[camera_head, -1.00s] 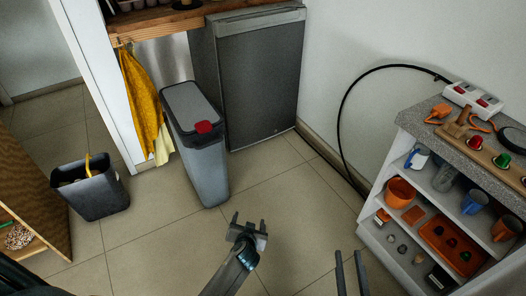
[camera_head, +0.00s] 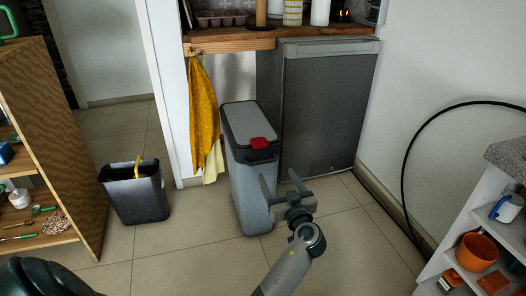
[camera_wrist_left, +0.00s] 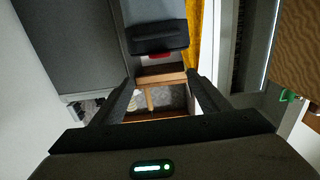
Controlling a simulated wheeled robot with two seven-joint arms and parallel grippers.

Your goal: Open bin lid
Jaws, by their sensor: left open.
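The bin (camera_head: 250,192) is tall and grey, standing on the tiled floor beside a dark fridge. Its flat grey lid (camera_head: 251,122) is shut, with a red tab (camera_head: 261,143) at its front edge. In the left wrist view the bin's dark front rim (camera_wrist_left: 157,38) and red tab (camera_wrist_left: 153,55) show ahead, seemingly upside down. My left gripper (camera_head: 278,176) is open and empty in front of the bin, overlapping its right side in the head view, below lid height in the picture. Its fingers also show in the left wrist view (camera_wrist_left: 160,82). My right gripper is out of view.
The fridge (camera_head: 325,110) stands close on the bin's right. A yellow cloth (camera_head: 203,115) hangs on its left. A small dark open bin (camera_head: 137,195) and a wooden shelf (camera_head: 60,130) are at left. A white shelf unit (camera_head: 480,215) is at right.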

